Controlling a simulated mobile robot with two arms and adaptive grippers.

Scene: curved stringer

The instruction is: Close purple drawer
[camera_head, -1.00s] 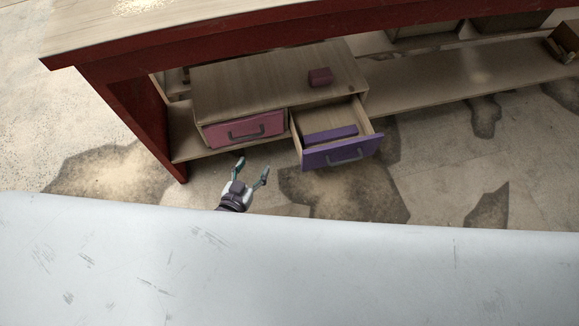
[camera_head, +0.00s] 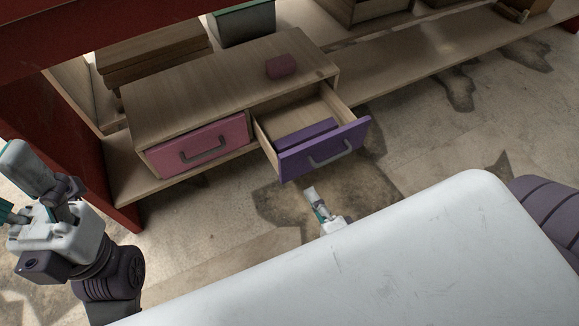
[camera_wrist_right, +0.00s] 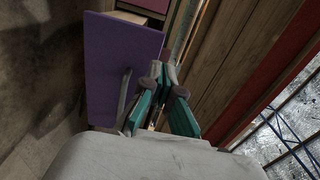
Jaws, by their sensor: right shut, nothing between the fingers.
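The purple drawer (camera_head: 325,147) is pulled out of the right side of the wooden cabinet (camera_head: 225,85). Its front has a grey handle (camera_head: 331,153), and a purple block lies inside. In the right wrist view the purple front (camera_wrist_right: 115,65) fills the left part, with its handle (camera_wrist_right: 123,97). My right gripper (camera_head: 312,196) is shut and empty, low in front of the purple drawer and apart from it in the head view. Its teal fingers (camera_wrist_right: 165,85) show right of the handle in the wrist view. My left gripper (camera_head: 12,215) is at the left edge, partly cut off.
The pink drawer (camera_head: 200,145) beside it is closed. A dark pink block (camera_head: 281,66) lies on the cabinet top. The red shelf frame (camera_head: 70,165) stands at the left. Floor in front of the drawers is clear.

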